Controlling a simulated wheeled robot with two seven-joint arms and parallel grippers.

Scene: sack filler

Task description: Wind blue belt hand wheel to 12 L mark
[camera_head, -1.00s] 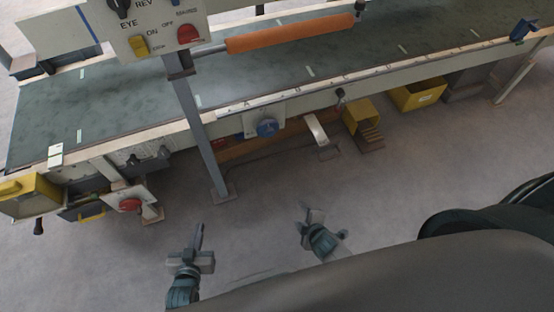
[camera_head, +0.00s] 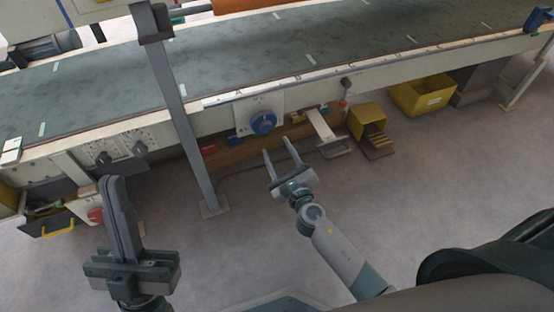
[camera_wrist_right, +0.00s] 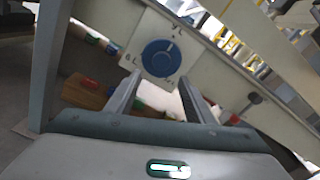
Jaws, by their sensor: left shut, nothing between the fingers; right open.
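The blue hand wheel (camera_head: 262,122) sits on a pale plate on the side of the conveyor frame in the head view. In the right wrist view the wheel (camera_wrist_right: 161,58) shows on its plate with marks around it; the figures are too small to read surely. My right gripper (camera_head: 280,150) is open and empty, a little below and in front of the wheel, apart from it. Its two fingers (camera_wrist_right: 160,92) point toward the wheel in the wrist view. My left gripper (camera_head: 114,180) is shut and empty at the lower left, away from the wheel.
A grey post (camera_head: 185,125) stands left of the wheel, between my two grippers. The green conveyor belt (camera_head: 240,58) runs above. Yellow bins (camera_head: 422,96) and a pale bracket (camera_head: 324,128) are right of the wheel. Open floor lies in front.

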